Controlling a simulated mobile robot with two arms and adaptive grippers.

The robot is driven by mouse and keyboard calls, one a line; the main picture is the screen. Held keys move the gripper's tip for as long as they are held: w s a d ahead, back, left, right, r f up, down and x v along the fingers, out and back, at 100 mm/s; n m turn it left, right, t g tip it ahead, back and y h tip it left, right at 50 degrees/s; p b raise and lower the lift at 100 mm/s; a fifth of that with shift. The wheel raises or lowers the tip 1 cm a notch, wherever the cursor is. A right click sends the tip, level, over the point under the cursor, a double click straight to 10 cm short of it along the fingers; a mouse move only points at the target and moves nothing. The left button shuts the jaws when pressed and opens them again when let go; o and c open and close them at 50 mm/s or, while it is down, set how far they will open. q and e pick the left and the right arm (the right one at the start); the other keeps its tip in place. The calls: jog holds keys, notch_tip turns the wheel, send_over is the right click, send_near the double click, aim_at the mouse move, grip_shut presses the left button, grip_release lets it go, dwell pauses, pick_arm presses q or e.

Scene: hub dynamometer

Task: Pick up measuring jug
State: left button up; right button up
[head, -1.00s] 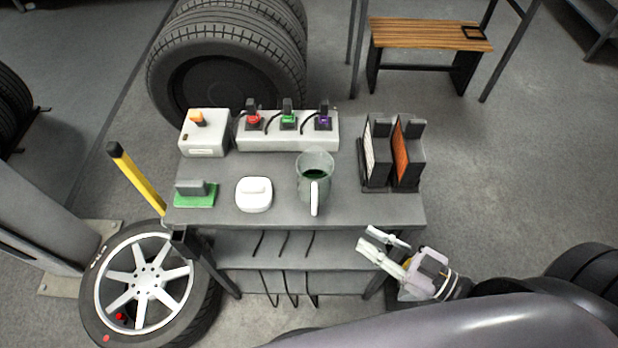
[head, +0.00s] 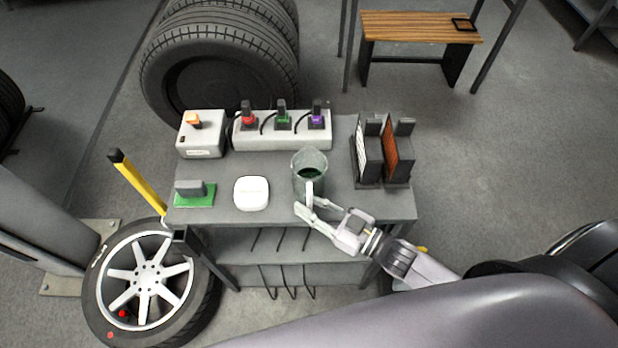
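The measuring jug (head: 309,169) is a clear, greenish jug with dark green inside. It stands upright on the grey workbench (head: 240,214), and its white handle (head: 309,193) faces the front edge. My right gripper (head: 306,206) is at the handle, coming in from the right. Its fingers look apart, with the handle near or between the tips. I cannot tell whether they touch it. My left gripper is not in view.
A white box with an orange knob (head: 201,135) and a strip with red, green and purple plugs (head: 282,131) stand behind the jug. Upright binders (head: 384,160) stand to the right.

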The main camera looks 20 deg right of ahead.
jog(key=shift+w+a, duration=0.15)
jog(key=shift+c, duration=0.6)
grip_shut()
